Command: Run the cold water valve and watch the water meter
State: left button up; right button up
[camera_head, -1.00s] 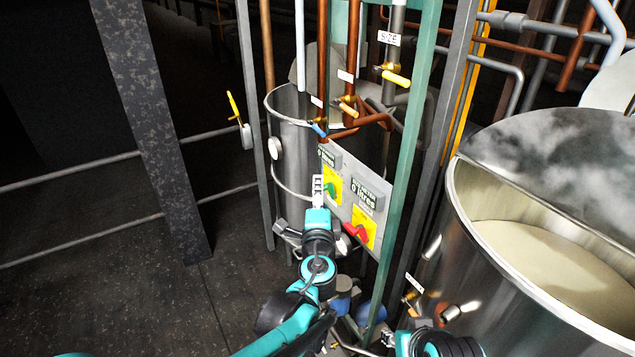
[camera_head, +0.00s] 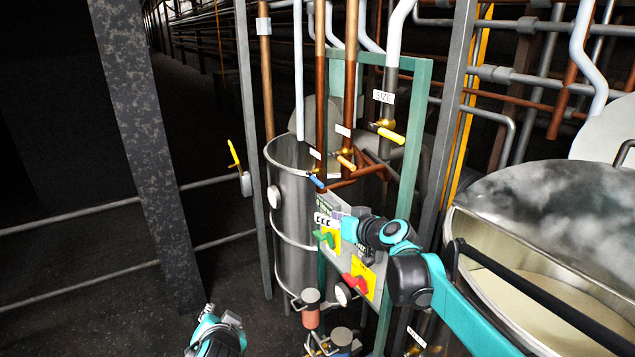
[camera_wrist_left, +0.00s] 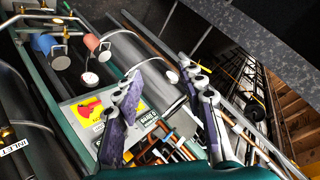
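The slanted grey panel (camera_head: 342,262) carries litre displays, a green handle (camera_head: 323,238) and a red handle (camera_head: 356,284); the red handle also shows in the left wrist view (camera_wrist_left: 88,109). The displays are partly covered by my right arm and too small to read. Above, a blue-handled valve (camera_head: 317,183) and an orange-handled valve (camera_head: 345,162) sit on copper pipes; their labels are unreadable. My right gripper (camera_head: 325,221) is at the panel by the green handle; its opening is unclear. My left gripper (camera_head: 208,310) is low and left, away from the panel; its fingers are spread and empty in the wrist view (camera_wrist_left: 168,110).
A steel tank (camera_head: 290,220) stands behind the panel. A green frame post (camera_head: 408,150) and a grey post (camera_head: 452,120) rise to its right. A large vat (camera_head: 510,235) of pale liquid is at right. Floor at left is clear beyond a dark column (camera_head: 150,150).

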jog(key=w+t, duration=0.2)
jog(key=w, duration=0.8)
jog(key=m+t, duration=0.1)
jog(key=t, duration=0.1)
send_near(311, 176)
pick_arm(q)
jog(key=s+f+n+g+h+p, duration=0.1)
jog(key=s+n, duration=0.1)
jog(key=s, duration=0.4)
jog(key=s+d+f+n+g+h+p, duration=0.1)
jog(key=s+f+n+g+h+p, duration=0.1)
jog(key=s, duration=0.4)
jog(key=shift+s+d+f+n, duration=0.25)
jog(key=shift+s+n, duration=0.05)
jog(key=shift+n, duration=0.2)
pick_arm(e)
jog(key=shift+d+f+x, duration=0.1)
jog(key=shift+f+x, duration=0.05)
jog(key=shift+x, duration=0.9)
jog(key=shift+d+f+x, duration=0.1)
jog(key=shift+x, duration=0.95)
jog(key=shift+d+f+x, duration=0.1)
jog(key=shift+f+x, duration=0.05)
jog(key=shift+x, duration=0.85)
jog(key=shift+w, duration=0.15)
jog(key=shift+c, duration=0.4)
grip_shut()
